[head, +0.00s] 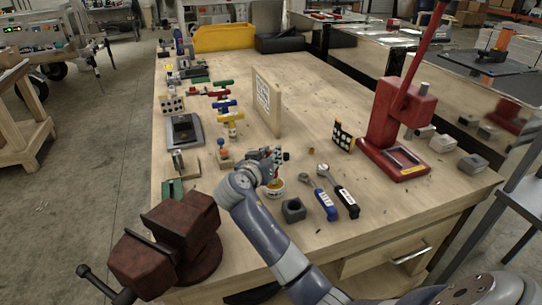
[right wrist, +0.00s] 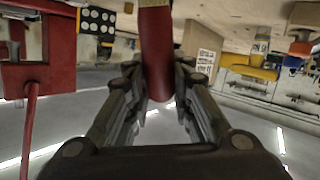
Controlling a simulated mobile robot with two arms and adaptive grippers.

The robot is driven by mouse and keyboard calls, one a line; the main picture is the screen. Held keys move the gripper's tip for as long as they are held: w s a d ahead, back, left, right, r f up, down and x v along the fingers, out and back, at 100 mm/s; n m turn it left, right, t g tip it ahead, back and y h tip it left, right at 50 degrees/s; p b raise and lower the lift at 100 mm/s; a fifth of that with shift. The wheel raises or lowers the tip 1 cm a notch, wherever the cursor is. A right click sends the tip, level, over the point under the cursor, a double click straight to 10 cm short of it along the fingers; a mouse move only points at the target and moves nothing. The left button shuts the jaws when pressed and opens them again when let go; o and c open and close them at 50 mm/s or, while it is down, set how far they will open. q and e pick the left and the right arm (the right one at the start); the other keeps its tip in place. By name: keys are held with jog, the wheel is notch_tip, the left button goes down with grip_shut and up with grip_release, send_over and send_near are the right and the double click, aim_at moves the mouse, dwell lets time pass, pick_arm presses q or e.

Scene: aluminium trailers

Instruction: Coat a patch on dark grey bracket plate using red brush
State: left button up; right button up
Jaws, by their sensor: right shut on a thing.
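My right gripper (head: 274,163) is over the workbench, just above a small white pot (head: 275,192) with yellowish contents. In the right wrist view the gripper (right wrist: 158,80) is shut on the red handle of the brush (right wrist: 157,45). The brush's bristle end is hidden, so I cannot tell whether it touches the pot's contents. A dark grey plate (head: 185,131), which looks like the bracket plate, lies at the bench's left side, away from the gripper. My left gripper is not in view.
A dark red vise (head: 165,243) stands at the near left corner. A red press (head: 397,125) stands at the right. A grey block (head: 293,210) and two wrenches (head: 324,205) lie near the pot. An upright wooden board (head: 267,100) stands behind the gripper.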

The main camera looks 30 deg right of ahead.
jog(key=shift+r+p, duration=2.3)
jog(key=shift+r, duration=1.15)
